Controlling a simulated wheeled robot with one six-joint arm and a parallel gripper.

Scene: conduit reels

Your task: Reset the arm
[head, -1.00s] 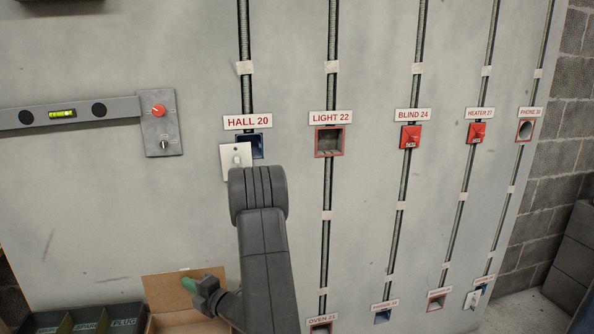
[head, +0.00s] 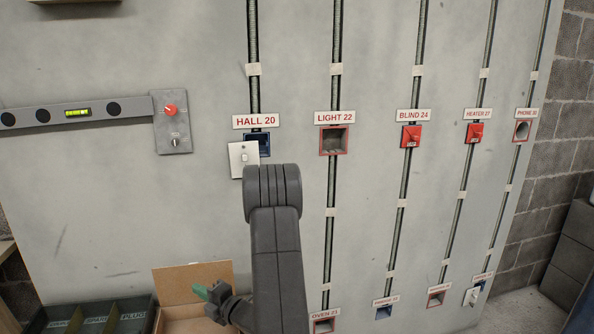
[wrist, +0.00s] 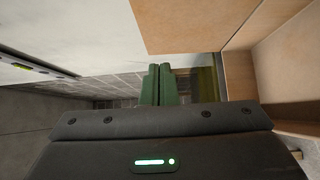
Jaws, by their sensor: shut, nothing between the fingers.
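My gripper (head: 204,292) is low at the lower left in the head view, in front of a cardboard box. Its two green fingers (wrist: 159,85) are side by side and shut in the wrist view, with nothing between them. My grey arm stands in front of the panel, its upper joint just below the HALL 20 box. The green fingertips point left in the head view and appear apart from the panel.
The cardboard box (head: 190,273) and a dark labelled tray (head: 88,308) stand at the lower left. The upright panel (head: 90,200) carries conduits, labels and wall boxes. A white switch plate (head: 243,158) hangs askew over the HALL 20 box (head: 262,141). A spirit level (head: 95,109) is at left.

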